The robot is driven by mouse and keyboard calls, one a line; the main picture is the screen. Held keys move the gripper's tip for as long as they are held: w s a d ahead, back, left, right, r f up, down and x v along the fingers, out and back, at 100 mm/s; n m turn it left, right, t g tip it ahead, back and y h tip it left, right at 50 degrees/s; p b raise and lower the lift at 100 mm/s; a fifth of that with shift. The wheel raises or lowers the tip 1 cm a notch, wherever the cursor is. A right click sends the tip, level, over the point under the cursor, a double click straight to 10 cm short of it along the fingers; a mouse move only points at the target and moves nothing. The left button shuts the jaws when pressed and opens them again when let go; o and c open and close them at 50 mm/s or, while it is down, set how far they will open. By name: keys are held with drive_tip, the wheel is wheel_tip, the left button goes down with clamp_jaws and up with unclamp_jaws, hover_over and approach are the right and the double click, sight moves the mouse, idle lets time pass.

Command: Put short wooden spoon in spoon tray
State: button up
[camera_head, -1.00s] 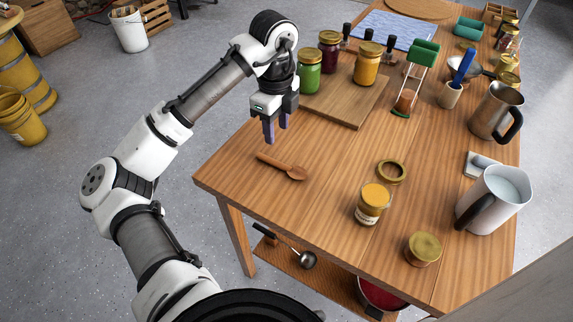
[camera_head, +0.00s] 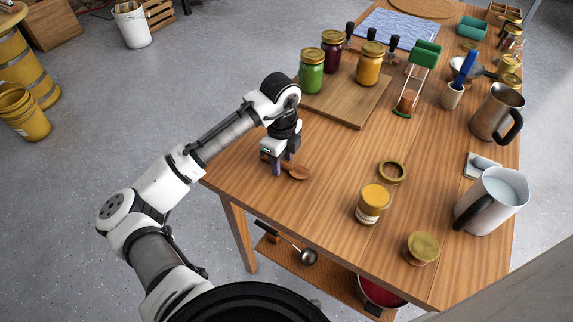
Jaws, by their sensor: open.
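The short wooden spoon (camera_head: 298,172) lies on the tabletop near the table's left edge, its bowl toward the right. My gripper (camera_head: 282,165) is open and points down at the spoon's handle, hiding part of it. I cannot tell whether the fingers straddle the handle or touch it. I cannot tell for certain which thing is the spoon tray. A small pale tray (camera_head: 472,171) with a grey object on it lies at the right of the table, and a compartmented wooden tray (camera_head: 503,13) stands at the far right corner.
A board (camera_head: 347,106) with green, dark red and yellow jars is behind my gripper. A mustard jar (camera_head: 372,204), a ring lid (camera_head: 392,172), a white pitcher (camera_head: 493,200) and a metal pitcher (camera_head: 495,112) stand to the right.

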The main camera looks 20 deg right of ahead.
clamp_jaws()
drive_tip(key=shift+r, duration=0.1)
